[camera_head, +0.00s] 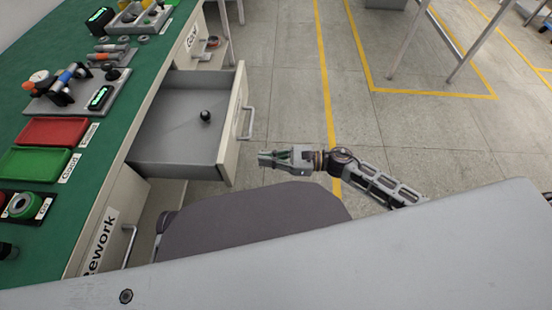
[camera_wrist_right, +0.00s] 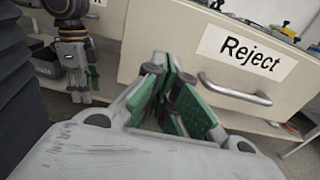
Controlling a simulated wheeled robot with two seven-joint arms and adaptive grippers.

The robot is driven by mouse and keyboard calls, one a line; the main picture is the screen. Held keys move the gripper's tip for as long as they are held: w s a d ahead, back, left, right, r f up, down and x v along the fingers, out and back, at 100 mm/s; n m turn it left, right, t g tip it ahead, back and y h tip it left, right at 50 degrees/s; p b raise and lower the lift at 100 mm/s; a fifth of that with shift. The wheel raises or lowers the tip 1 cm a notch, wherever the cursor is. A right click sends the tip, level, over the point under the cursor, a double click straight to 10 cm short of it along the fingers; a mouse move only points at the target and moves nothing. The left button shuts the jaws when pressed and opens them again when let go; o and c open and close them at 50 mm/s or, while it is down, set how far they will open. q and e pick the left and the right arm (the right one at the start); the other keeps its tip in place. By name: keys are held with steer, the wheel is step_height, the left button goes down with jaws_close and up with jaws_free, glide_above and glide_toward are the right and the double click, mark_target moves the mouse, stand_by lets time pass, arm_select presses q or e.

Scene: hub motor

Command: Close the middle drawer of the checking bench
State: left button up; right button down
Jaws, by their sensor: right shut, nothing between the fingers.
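The middle drawer (camera_head: 185,155) of the checking bench (camera_head: 121,130) is pulled far out to the right of the bench front in the head view. A small round black thing (camera_head: 206,116) lies inside it. Its pale front carries a bar handle (camera_head: 247,122). In the right wrist view the drawer front (camera_wrist_right: 165,40) bears a "Reject" label, and the handle (camera_wrist_right: 234,89) is at the right. My right gripper (camera_head: 262,159) is shut and empty, just outside the drawer front and below the handle in the picture. Its fingers (camera_wrist_right: 172,85) point at the drawer front; contact is unclear.
A red tray (camera_head: 53,131), a green tray (camera_head: 36,163) and measuring gear lie on the green bench top. A "Rework" drawer front (camera_head: 100,240) is nearer me. Part of an arm, probably my left (camera_wrist_right: 72,45), hangs in the right wrist view. The floor right of the drawer is clear.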

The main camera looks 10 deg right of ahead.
mark_target(232, 158)
steer(key=x, duration=0.7)
arm_select(q)
steer(key=shift+d+r, duration=0.1)
steer(key=shift+r, duration=0.05)
arm_select(e)
steer(key=shift+a, duration=0.3)
steer(key=shift+w+a, duration=0.1)
